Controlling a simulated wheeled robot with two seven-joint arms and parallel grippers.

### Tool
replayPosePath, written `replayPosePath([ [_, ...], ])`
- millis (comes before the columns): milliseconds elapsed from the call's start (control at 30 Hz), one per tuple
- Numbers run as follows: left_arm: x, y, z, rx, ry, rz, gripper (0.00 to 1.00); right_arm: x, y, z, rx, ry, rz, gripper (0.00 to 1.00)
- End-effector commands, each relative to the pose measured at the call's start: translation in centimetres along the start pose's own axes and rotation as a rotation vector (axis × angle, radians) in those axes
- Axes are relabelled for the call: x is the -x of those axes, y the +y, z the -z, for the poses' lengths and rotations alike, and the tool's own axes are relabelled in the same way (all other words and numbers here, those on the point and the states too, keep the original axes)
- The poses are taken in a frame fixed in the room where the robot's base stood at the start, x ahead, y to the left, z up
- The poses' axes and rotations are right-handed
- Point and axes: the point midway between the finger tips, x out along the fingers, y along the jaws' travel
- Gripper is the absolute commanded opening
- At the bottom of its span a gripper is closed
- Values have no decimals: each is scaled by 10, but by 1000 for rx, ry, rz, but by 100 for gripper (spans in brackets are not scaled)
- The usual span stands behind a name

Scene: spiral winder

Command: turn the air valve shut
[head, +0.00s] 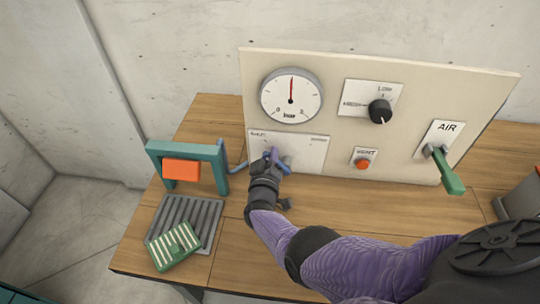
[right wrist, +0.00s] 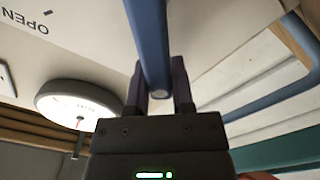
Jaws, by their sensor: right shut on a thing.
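The plate marked AIR (head: 446,128) is at the right of the cream panel. Its green lever (head: 447,172) points down and slightly right, with no gripper near it. A blue lever (head: 285,168) is at the lower-left plate (head: 312,148), whose small print I cannot read in the head view. My right gripper (head: 272,157) is at this blue lever, shut on it. In the right wrist view the blue lever (right wrist: 151,40) runs between the two dark fingers (right wrist: 158,92). The word OPEN (right wrist: 27,20) shows upside down on the panel. My left gripper is not in view.
A round gauge (head: 291,95) has its needle pointing up. A black knob (head: 380,111) and an orange VENT button (head: 362,163) are on the panel. A teal frame with an orange block (head: 181,170), a grey grate (head: 189,220) and a green slotted box (head: 175,247) are at left.

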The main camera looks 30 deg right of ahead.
Motion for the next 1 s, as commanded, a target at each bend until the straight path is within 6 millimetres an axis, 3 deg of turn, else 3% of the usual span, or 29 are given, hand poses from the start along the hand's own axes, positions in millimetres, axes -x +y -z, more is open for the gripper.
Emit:
replayPosePath([
  [67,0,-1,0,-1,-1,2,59,0,-1,0,3,1,3,0],
  [100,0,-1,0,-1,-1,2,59,0,-1,0,3,1,3,36],
  [233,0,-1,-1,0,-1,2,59,0,-1,0,2,1,2,63],
  [567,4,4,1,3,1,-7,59,6,0,1,1,0,3,65],
  [767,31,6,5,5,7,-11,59,53,3,4,0,-2,5,65],
  [900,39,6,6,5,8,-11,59,84,2,2,0,0,3,65],
  [1000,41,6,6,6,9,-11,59,96,0,1,0,0,3,65],
])
